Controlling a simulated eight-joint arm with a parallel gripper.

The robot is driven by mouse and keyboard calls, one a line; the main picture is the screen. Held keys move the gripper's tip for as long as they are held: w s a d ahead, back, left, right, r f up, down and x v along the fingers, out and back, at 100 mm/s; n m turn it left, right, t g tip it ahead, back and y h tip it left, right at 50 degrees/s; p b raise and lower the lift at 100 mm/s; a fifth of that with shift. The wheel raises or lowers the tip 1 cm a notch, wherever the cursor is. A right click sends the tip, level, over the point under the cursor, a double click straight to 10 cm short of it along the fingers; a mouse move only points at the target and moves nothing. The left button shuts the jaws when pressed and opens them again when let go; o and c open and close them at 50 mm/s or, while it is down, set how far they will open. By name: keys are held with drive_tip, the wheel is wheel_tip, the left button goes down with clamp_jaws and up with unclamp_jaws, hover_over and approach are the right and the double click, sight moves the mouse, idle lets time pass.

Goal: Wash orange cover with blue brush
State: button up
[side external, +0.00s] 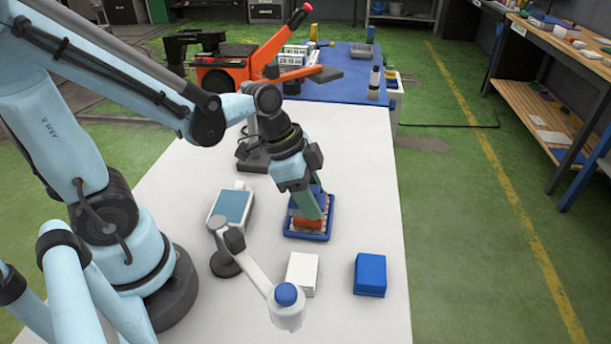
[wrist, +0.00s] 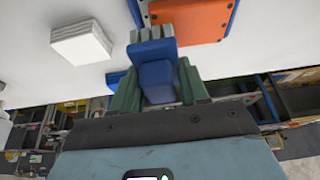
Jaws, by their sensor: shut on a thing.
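The orange cover (side external: 306,223) lies in a blue tray (side external: 325,232) on the white table; my gripper partly hides it. The cover also shows at the top of the wrist view (wrist: 198,20). My gripper (side external: 312,205) points down over the cover, with its green fingers close to it. In the wrist view my gripper (wrist: 157,82) is shut on the blue brush (wrist: 155,50). The brush's grey bristle end is beside the cover's near edge in that picture; I cannot tell whether they touch.
A white stack (side external: 302,270) and a blue stack (side external: 370,274) stand in front of the tray. A jointed stand with a blue cap (side external: 286,294) rises at the front. A white box with a blue top (side external: 232,206) is to the left. The table's right strip is clear.

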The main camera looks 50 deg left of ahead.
sight(316, 190)
drive_tip(key=shift+f, duration=0.9)
drive_tip(key=shift+w+a+f, duration=0.1)
drive_tip(key=shift+w+f, duration=0.1)
drive_tip(key=shift+f, duration=0.05)
drive_tip(key=shift+c, duration=0.4)
drive_tip(key=shift+w+a+f, duration=0.1)
drive_tip(key=shift+w+a, duration=0.7)
drive_tip(key=shift+w, duration=0.05)
drive_tip(key=shift+w+a, duration=0.25)
drive_tip(key=shift+w+a+f, duration=0.1)
drive_tip(key=shift+w+a, duration=0.7)
drive_tip(key=shift+w, duration=0.05)
drive_tip(key=shift+w+a, duration=0.5)
drive_tip(key=shift+w, duration=0.05)
drive_tip(key=shift+w+a, duration=0.5)
drive_tip(key=shift+s+d, duration=1.25)
drive_tip(key=shift+s, duration=0.05)
drive_tip(key=shift+s+d, duration=1.75)
drive_tip(key=shift+s, duration=0.15)
drive_tip(key=shift+r, duration=4.05)
